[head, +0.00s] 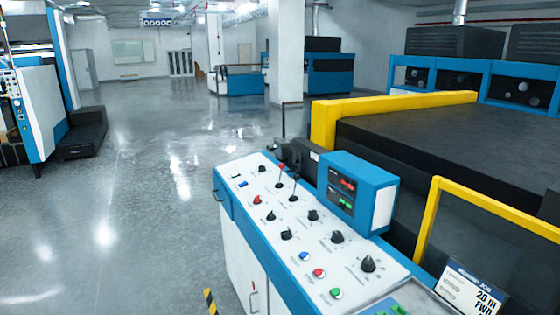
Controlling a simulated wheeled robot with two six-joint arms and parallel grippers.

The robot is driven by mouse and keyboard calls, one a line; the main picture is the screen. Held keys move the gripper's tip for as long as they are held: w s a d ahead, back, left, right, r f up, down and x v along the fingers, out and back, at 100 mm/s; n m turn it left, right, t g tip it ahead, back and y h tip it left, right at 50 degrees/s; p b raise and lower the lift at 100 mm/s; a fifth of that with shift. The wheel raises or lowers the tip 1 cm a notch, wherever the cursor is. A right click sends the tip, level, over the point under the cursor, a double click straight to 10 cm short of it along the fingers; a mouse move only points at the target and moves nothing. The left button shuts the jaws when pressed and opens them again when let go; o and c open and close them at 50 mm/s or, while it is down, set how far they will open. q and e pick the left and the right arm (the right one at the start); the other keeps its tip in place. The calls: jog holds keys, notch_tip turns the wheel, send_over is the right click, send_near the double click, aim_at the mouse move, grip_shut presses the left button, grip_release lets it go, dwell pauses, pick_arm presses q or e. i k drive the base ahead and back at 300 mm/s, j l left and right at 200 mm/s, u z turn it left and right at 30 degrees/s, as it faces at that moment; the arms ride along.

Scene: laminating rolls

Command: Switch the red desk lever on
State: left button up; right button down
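The red desk lever (282,169) is small, with a red tip on a thin stem. It stands on the sloped white top of the control desk (330,237), near its far end. Its stem looks close to upright, leaning slightly; I cannot tell from this view whether it is on or off. A second lever with a dark tip (295,176) stands just right of it. Neither of my grippers is in view, and nothing touches the red lever.
Several black knobs (337,237) and coloured buttons (319,273) sit nearer on the desk. A blue display box (355,190) rises on its right edge. Yellow rails (432,218) and a dark machine bed (440,140) lie beyond. The grey floor (130,220) at left is open.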

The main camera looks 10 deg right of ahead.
aim_at(281, 166)
jog(key=i+j+z, duration=0.3)
jog(key=i+j, duration=0.2)
jog(key=j, duration=0.25)
jog(key=i+j+z, duration=0.15)
jog(key=j, duration=0.25)
jog(key=i+j+z, duration=0.15)
jog(key=i+j, duration=0.15)
jog(key=j, duration=0.15)
jog(key=i+j+z, duration=0.1)
jog(key=i+j, duration=0.15)
jog(key=i+j+z, duration=0.1)
jog(key=j, duration=0.35)
jog(key=i+j+z, duration=0.1)
jog(key=i+j, duration=0.2)
jog(key=i+j+z, duration=0.1)
jog(key=j, duration=0.35)
jog(key=i+j+z, duration=0.15)
jog(key=i+j, duration=0.15)
jog(key=i+j+z, duration=0.1)
jog(key=j, duration=0.4)
jog(key=i+j, duration=0.1)
jog(key=j, duration=0.2)
jog(key=i+j, duration=0.1)
jog(key=j, duration=0.15)
jog(key=i+j, duration=0.1)
jog(key=j, duration=0.2)
